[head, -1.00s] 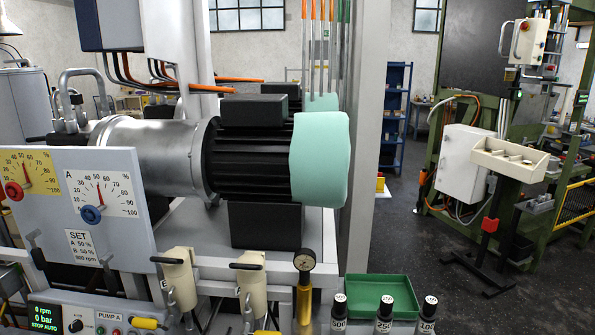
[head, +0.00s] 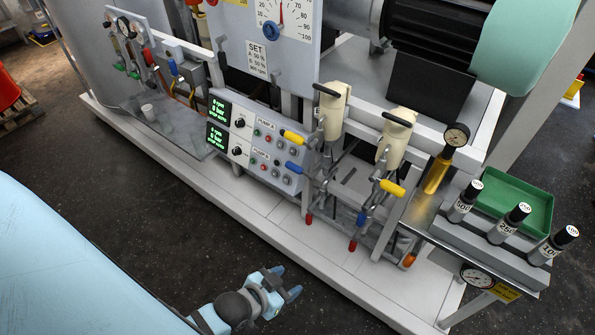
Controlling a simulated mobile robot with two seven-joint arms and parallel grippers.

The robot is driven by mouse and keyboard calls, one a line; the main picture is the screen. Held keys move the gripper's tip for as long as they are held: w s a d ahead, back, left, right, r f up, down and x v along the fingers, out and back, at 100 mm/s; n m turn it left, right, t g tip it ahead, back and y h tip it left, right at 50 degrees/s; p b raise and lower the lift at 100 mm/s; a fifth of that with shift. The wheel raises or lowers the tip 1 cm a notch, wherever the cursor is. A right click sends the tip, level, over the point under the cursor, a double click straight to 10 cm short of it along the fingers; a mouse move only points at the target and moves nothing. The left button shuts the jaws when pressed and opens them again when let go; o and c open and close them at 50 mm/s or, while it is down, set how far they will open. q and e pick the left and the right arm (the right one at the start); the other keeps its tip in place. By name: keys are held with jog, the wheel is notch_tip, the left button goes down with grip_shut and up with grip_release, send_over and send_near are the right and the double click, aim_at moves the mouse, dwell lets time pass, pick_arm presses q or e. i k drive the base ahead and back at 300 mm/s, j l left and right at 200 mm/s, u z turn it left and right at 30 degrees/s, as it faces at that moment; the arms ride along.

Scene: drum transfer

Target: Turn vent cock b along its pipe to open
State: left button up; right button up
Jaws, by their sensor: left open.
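Two cream pump units (head: 332,110) and (head: 396,138) stand at the skid's front with pipes and small cocks below them. Yellow handles (head: 292,137) and (head: 392,187) and blue handles (head: 294,167) and (head: 361,217) stick out there. Red-tipped pipe ends (head: 309,219) and (head: 352,246) hang below. I read no label that says which handle is vent cock b. My left gripper (head: 286,282) is open and empty, in front of the skid's front edge, apart from all the handles. My right gripper is out of view.
A control panel (head: 262,147) with two displays sits left of the pumps. The dark floor (head: 150,210) in front of the skid is clear.

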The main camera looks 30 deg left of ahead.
aim_at(299, 140)
jog(key=j+z, duration=0.3)
jog(key=j, duration=0.35)
jog(key=j+z, duration=0.3)
jog(key=j, duration=0.4)
